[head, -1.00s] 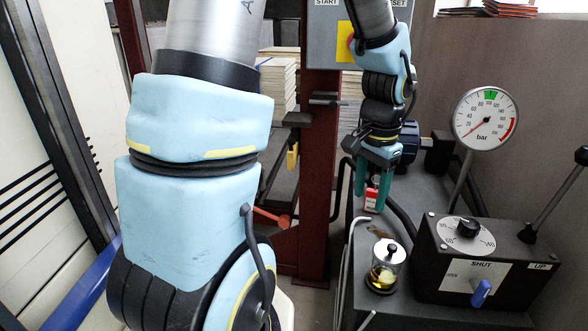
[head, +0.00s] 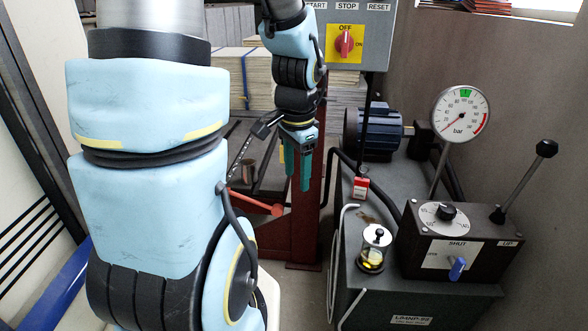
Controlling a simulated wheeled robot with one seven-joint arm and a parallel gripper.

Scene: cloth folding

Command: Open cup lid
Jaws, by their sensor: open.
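A black control box (head: 459,240) with a dial, blue knob and lever stands right of the cup. Behind it is a pressure gauge (head: 460,114). A small red-and-white box (head: 361,188) lies behind the cup. A pale bent rail (head: 336,262) runs along the machine's left edge.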

